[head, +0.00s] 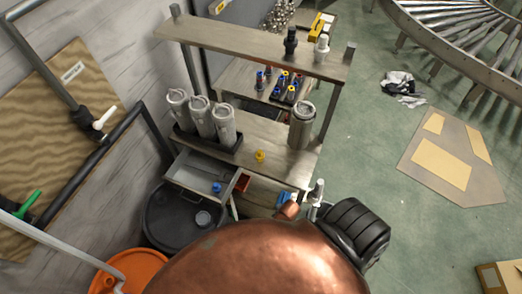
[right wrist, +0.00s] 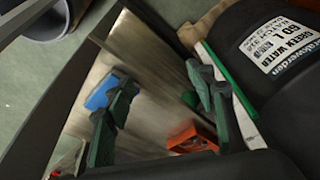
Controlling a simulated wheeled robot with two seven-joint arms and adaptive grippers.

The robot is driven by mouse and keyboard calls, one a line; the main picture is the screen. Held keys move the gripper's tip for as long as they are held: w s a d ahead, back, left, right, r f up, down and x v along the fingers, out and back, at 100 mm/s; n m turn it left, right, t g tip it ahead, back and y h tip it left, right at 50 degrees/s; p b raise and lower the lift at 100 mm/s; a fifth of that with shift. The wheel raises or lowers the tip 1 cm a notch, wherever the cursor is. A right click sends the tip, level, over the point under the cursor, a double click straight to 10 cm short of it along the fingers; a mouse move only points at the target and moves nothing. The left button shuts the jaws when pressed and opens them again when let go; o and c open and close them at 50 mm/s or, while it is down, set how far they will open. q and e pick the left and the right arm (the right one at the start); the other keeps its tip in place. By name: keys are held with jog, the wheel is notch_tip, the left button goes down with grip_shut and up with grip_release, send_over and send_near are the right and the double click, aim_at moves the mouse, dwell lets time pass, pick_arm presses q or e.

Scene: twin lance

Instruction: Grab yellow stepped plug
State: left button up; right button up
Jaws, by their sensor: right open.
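A small yellow plug (head: 260,156) stands on the wooden middle shelf (head: 270,135) in the head view, in front of the row of grey cylinders and left of a lone canister. Its steps are too small to make out. My right gripper (right wrist: 162,80) shows in the right wrist view with its two dark green fingers spread and nothing between them. No yellow plug can be seen in that view. In the head view I cannot make out my right gripper. My left gripper is in neither view.
Grey cylinders (head: 199,116) and a canister (head: 302,126) flank the plug. An open drawer (head: 197,175) holds a blue piece (head: 216,187). A blue object (right wrist: 108,92), an orange box (right wrist: 192,136) and a labelled black container (right wrist: 250,60) surround the right gripper.

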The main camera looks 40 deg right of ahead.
jog(key=w+a+r+y+p, duration=0.1)
jog(key=w+a+r+p, duration=0.15)
jog(key=r, duration=0.75)
jog(key=w+a+r+p, duration=0.15)
jog(key=w+r, duration=0.25)
jog(key=r, duration=0.6)
jog(key=w+a+r+y+p, duration=0.15)
jog(key=w+r, duration=0.25)
jog(key=r, duration=0.5)
notch_tip(320, 180, up, 14)
jog(key=m+g+h+p, duration=0.2)
jog(key=m+p, duration=0.1)
jog(key=m, duration=0.4)
send_over(260, 151)
jog(key=a, duration=0.1)
jog(key=shift+w+r, duration=0.1)
jog(key=shift+r, duration=0.1)
jog(key=shift+d+r+g+h, duration=0.15)
jog(key=shift+d+g+h, duration=0.1)
jog(key=shift+d+g, duration=0.05)
jog(key=shift+d+f+p, duration=0.2)
jog(key=shift+f+p, duration=0.4)
jog(key=shift+f, duration=3.15)
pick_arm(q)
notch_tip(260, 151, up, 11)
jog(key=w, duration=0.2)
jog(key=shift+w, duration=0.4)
pick_arm(e)
jog(key=c, duration=1)
jog(key=shift+r, duration=0.15)
